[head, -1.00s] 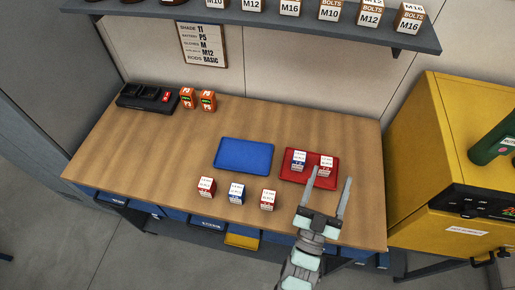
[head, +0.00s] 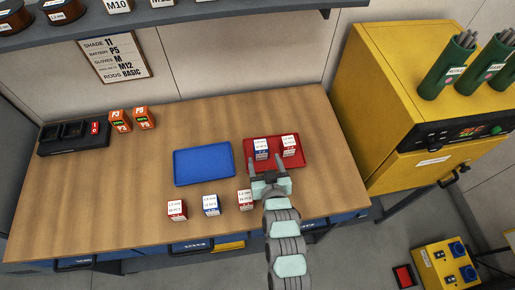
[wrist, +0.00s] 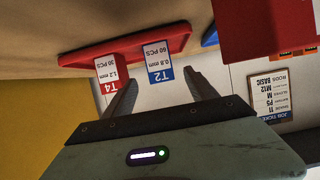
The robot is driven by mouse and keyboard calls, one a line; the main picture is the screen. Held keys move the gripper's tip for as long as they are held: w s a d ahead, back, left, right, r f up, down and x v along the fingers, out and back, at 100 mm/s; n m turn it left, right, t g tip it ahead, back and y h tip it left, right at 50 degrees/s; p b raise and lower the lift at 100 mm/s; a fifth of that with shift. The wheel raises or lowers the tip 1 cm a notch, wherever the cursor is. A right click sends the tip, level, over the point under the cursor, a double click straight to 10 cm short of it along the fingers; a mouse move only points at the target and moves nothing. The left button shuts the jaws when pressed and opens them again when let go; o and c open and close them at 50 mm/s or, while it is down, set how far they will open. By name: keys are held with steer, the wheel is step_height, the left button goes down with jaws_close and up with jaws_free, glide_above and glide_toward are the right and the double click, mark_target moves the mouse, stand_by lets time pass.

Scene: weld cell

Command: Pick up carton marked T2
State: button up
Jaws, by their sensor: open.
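The carton marked T2 (wrist: 160,65) has a white label with a blue band, reading 0.8 mm 60 PCS, upside down in the wrist view. In the head view this blue-banded carton (head: 261,147) stands on the left part of the red tray (head: 247,152). The red-banded T4 carton (wrist: 108,74) stands beside it, also in the head view (head: 290,145). My gripper (head: 268,168) is open and empty near the tray's front edge. In the wrist view my fingers (wrist: 160,88) are spread, with T2 between their lines, apart from it.
A blue tray (head: 204,166) lies left of the red tray. Three small cartons line the table's front: red-banded (head: 177,209), blue-banded (head: 211,205) and red-banded (head: 245,200), the last close to my gripper. Orange batteries (head: 120,121) and a charger (head: 75,137) are at left. A yellow cabinet (head: 385,100) stands right.

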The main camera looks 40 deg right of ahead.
mark_target(262, 151)
steer(key=shift+x, duration=0.8)
steer(key=x, duration=0.2)
steer(key=r+x, duration=0.1)
steer(key=x, duration=0.1)
steer(key=shift+w+d+f+p, duration=0.15)
steer(key=shift+w+d+p, duration=0.2)
steer(key=shift+w+p, duration=0.1)
steer(key=shift+w+d+f, duration=0.25)
steer(key=shift+w, duration=0.15)
jaws_close()
